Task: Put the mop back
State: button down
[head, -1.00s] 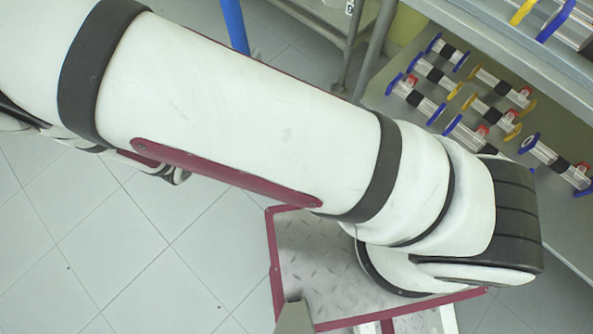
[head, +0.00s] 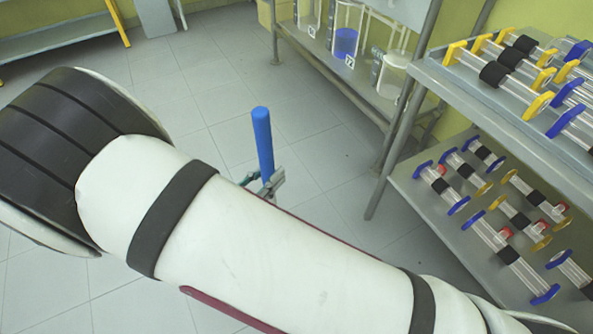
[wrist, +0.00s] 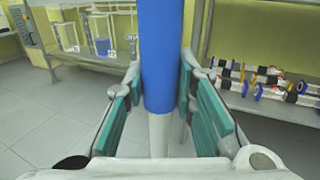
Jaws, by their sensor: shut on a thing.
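The mop shows as an upright pole with a blue upper grip (head: 262,140) in the head view, above the floor and beyond my arm. In the wrist view the blue grip (wrist: 161,60) runs down the middle and gives way to a whitish shaft (wrist: 158,135). My gripper (head: 266,186) is shut on the pole just below the top part of the blue grip. In the wrist view its teal-padded fingers (wrist: 160,100) stand on both sides of the pole. The mop's lower end is hidden behind my arm.
A grey rack (head: 405,178) with several glass tubes with blue and yellow ends stands at right. Another bench (head: 315,50) with glass vessels, one holding blue liquid, stands at the back. A blue-grey table (head: 60,42) is at back left. Tiled floor (head: 335,150) lies open between them.

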jog(key=w+d+f+b, duration=0.2)
jog(key=w, duration=0.5)
jog(key=w+d+f+b, duration=0.2)
jog(key=w, duration=0.5)
jog(key=shift+w+d+f+b, duration=0.2)
jog(key=shift+d+f+b, duration=0.1)
jog(key=shift+f+b, duration=0.05)
jog(key=shift+f, duration=0.1)
jog(key=c, duration=1.3)
grip_release()
jog(key=shift+f, duration=0.1)
jog(key=shift+c, duration=0.2)
jog(key=p+v, duration=0.2)
jog(key=v, duration=1)
